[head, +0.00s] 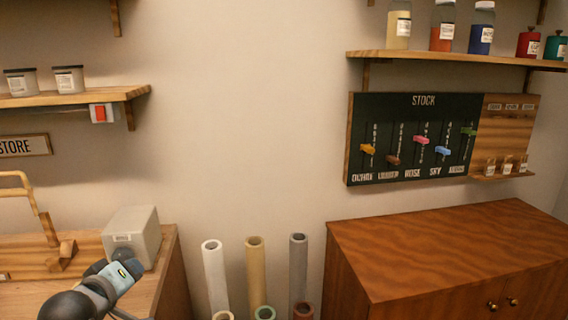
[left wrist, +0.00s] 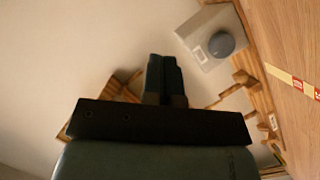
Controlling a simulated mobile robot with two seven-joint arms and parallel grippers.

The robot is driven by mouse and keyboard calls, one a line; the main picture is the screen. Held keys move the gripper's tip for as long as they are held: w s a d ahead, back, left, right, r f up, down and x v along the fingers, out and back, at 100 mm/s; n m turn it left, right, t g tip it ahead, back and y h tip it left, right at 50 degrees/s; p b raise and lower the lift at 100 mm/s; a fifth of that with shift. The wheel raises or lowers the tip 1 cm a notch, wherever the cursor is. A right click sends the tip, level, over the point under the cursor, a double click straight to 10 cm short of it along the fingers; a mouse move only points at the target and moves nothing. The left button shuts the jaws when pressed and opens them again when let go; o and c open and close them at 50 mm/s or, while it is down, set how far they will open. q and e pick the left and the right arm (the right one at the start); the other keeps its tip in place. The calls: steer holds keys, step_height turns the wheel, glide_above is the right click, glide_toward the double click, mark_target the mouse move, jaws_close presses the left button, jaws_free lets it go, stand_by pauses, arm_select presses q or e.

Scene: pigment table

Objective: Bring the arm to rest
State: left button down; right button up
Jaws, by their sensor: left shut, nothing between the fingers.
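My left arm (head: 105,284) comes in at the lower left of the head view, in front of the wooden counter. Its fingers are not clear in that view. In the left wrist view the left gripper (left wrist: 164,60) shows its two dark fingers side by side, shut with nothing between them. A pale grey box (head: 133,236) stands on the counter just behind the arm in the head view. It also shows in the left wrist view (left wrist: 205,28), with a round dark knob, apart from the fingers. My right gripper is not in view.
The counter (head: 165,285) holds a wooden stand (head: 58,245). Several upright tubes (head: 256,268) stand between it and the brown cabinet (head: 440,245), whose top is clear. A STOCK board (head: 410,112) hangs above. Wall shelves (head: 450,58) hold jars.

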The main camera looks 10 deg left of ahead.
arm_select(q)
steer(key=s+d+f+m+g+h, duration=0.1)
steer(key=s+d+f+m, duration=0.25)
steer(key=f, duration=0.65)
steer(key=s+d+f+m+g+h, duration=0.1)
steer(key=s+d+f+m, duration=0.2)
steer(key=f, duration=0.6)
steer(key=s+d+f+m+g+h, duration=0.15)
steer(key=s+d+f+m, duration=0.35)
steer(key=s+d+f, duration=0.8)
step_height(320, 180, up, 11)
steer(key=s+a+p, duration=0.2)
steer(key=p, duration=1.1)
steer(key=shift+a+f+p, duration=0.2)
steer(key=shift+a+p, duration=0.05)
steer(key=shift+p, duration=0.05)
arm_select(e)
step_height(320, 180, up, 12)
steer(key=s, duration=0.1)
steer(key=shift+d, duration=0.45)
arm_select(q)
steer(key=shift+m, duration=0.25)
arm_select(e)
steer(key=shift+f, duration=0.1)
